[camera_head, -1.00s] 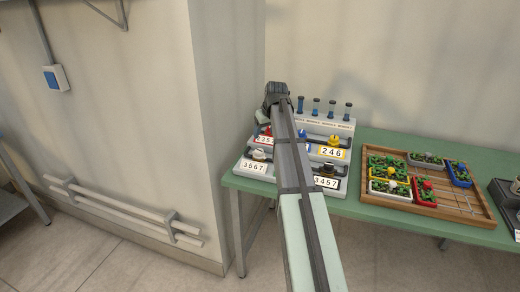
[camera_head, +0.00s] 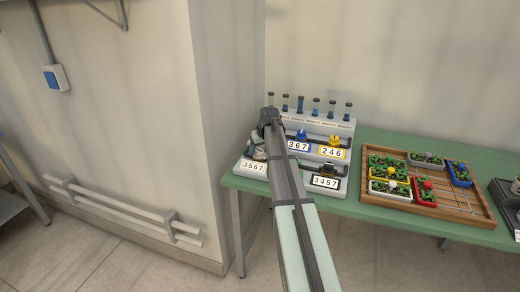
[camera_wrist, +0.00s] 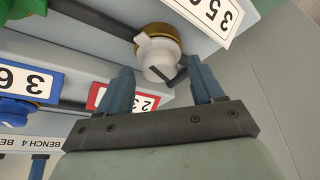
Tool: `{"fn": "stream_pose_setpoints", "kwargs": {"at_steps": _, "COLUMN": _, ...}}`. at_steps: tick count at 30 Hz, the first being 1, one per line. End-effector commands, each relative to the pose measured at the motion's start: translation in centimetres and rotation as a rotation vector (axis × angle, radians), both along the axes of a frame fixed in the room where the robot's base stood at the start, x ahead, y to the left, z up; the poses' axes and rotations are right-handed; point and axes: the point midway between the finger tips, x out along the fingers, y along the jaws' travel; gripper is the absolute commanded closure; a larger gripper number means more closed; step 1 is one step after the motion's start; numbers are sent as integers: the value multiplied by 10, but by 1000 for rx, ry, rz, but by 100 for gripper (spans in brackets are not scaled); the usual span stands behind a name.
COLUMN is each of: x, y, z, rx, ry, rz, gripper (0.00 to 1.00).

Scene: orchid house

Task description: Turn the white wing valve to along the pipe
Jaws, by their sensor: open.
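The white wing valve (camera_wrist: 158,55) sits on a brass-coloured collar at the upper middle of the wrist view, above the tag 3567 (camera_head: 254,167) in the head view. A dark pipe (camera_wrist: 100,22) runs up to the collar. I cannot tell the wing's exact angle to the pipe. My gripper (camera_wrist: 162,82) is open, its two blue-grey fingers to either side of the valve's near end in the picture. I cannot tell whether either finger touches it. In the head view my arm and gripper (camera_head: 260,143) partly cover the valve.
Blue (camera_head: 301,135), yellow (camera_head: 333,139) and black (camera_head: 328,168) valves with number tags stand close by on the same stepped panel. A red-framed tag (camera_wrist: 125,97) lies near the fingers. A wooden tray (camera_head: 450,208) of potted plants is to the right on the green bench (camera_head: 385,147).

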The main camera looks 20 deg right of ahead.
Motion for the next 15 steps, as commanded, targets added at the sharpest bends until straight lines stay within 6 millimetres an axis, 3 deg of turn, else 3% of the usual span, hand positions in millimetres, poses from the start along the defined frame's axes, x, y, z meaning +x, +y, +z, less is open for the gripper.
{"fn": "stream_pose_setpoints", "kwargs": {"at_steps": 6, "x": 0, "y": 0, "z": 0, "rx": 0, "ry": 0, "rz": 0, "gripper": 33}}
{"fn": "stream_pose_setpoints", "kwargs": {"at_steps": 15, "x": 0, "y": 0, "z": 0, "rx": 0, "ry": 0, "rz": 0, "gripper": 62}}
